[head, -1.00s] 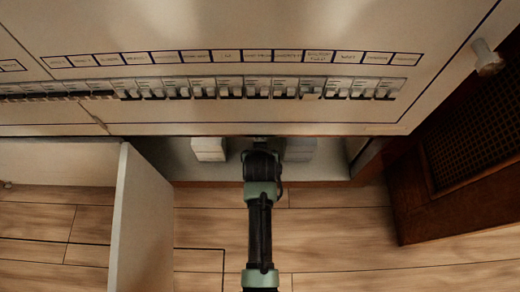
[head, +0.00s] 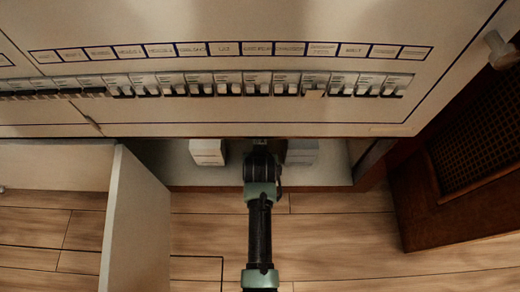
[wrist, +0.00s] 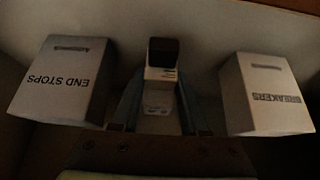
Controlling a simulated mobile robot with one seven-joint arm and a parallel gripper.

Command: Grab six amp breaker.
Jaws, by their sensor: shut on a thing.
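In the wrist view my gripper (wrist: 160,108) is shut on a small white breaker (wrist: 159,100) with a dark end, its fingers on either side. The rating print is too blurred to read, so I cannot tell whether it is the six amp one. In the head view my arm reaches under the lower edge of the panel, and the fingertips and the held breaker are hidden there. A long row of breakers (head: 257,83) runs across the panel above, under a strip of labels.
Two white boxes flank the held breaker in the wrist view: one marked END STOPS (wrist: 65,82) on the left, one marked BREAKERS (wrist: 262,94) on the right. An open pale door (head: 134,225) stands left of my arm. A wooden cabinet (head: 455,170) stands at the right.

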